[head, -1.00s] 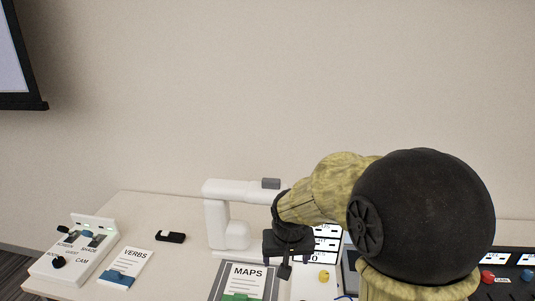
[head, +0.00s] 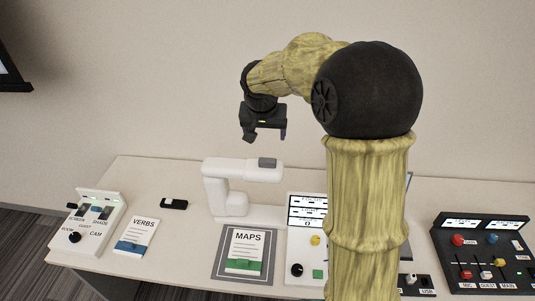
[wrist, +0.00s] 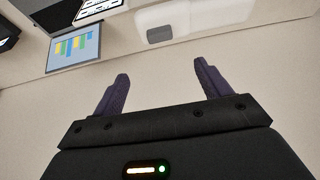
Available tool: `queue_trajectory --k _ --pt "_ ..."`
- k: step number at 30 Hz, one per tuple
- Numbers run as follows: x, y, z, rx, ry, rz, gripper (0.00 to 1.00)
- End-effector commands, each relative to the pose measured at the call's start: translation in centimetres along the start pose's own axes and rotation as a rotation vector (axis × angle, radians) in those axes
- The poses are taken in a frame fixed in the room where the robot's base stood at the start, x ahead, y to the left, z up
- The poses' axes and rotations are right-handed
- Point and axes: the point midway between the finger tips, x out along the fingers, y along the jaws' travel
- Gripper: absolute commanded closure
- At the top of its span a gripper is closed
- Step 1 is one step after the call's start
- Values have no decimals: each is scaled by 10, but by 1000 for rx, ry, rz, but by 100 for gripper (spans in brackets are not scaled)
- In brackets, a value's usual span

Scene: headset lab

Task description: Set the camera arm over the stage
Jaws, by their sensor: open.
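The white camera arm (head: 240,170) stands on the table behind the MAPS card (head: 245,250). Its upper beam points right and ends in a grey head (head: 267,162). The likely stage is the grey mat (head: 219,264), with the MAPS card lying on it, in front of the camera arm's base. The beam's end is right of and behind the mat's middle. My gripper (head: 264,132) is raised above the camera arm, apart from it. In the wrist view its two dark fingers (wrist: 162,78) are spread and empty; the camera arm (wrist: 185,17) shows beyond them.
A white control box with knobs (head: 98,218), a VERBS card (head: 136,236) and a small black device (head: 174,204) are at left. A white panel with screens (head: 308,210) stands right of the mat, and a black console (head: 485,255) at far right. A laptop screen (wrist: 75,47) shows in the wrist view.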

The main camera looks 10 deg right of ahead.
Motion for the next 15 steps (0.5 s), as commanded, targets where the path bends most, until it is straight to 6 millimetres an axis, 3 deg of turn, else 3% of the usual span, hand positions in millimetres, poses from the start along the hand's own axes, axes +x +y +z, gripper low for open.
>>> queue_trajectory --k 8,15 --pt "8 0 0 -1 -1 1 24" --pt "42 1 0 0 -5 2 24"
